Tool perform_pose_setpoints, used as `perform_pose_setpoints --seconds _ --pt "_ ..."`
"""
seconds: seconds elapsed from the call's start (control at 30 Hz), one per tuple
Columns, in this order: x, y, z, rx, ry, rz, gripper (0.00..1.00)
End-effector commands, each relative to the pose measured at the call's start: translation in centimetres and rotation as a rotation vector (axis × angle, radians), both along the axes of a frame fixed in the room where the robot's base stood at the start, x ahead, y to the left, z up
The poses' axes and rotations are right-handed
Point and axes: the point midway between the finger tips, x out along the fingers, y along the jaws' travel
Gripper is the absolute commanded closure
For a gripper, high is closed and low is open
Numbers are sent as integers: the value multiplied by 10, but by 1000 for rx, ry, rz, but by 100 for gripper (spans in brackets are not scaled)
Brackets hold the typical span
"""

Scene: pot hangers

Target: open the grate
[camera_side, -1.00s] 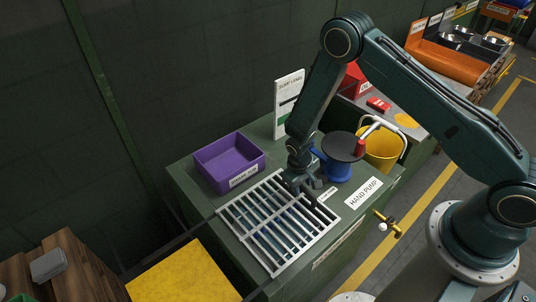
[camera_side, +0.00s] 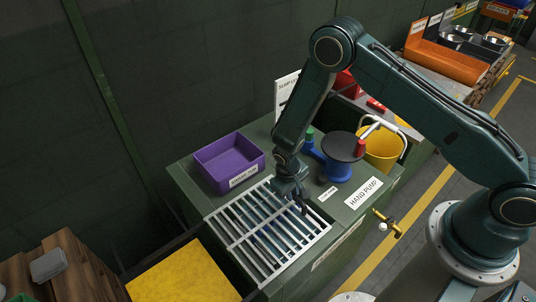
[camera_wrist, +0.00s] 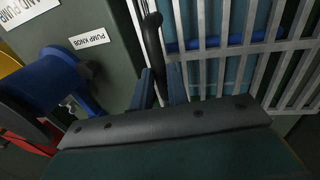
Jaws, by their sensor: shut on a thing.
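The grate (camera_side: 230,247) is a pale barred frame lying across the top of the green bench in the side view. Its bars also show in the wrist view (camera_wrist: 249,35). A dark curved handle (camera_wrist: 152,35) rises at the grate's near edge in the wrist view. My gripper (camera_side: 299,203) is at the grate's right end, next to the hand pump, and is shut on this handle; its fingers (camera_wrist: 160,86) sit on either side of the handle's lower part. Blue surfaces show below the bars. My gripper hides part of the grate's right end in the side view.
The blue hand pump (camera_side: 337,170) with a dark round top stands to the right. A purple tray (camera_side: 212,160) sits behind the grate. A yellow bucket (camera_side: 383,150) is at the right. A yellow surface (camera_side: 180,275) lies at the lower left, beside the bench.

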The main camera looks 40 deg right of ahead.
Motion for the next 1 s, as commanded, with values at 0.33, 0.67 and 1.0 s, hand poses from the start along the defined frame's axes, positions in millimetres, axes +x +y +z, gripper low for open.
perform_pose_setpoints --seconds 0.33,0.67,1.0 --pt "0 96 0 2 0 8 100" --pt "-1 178 0 1 1 4 100" --pt "0 212 0 1 1 2 100"
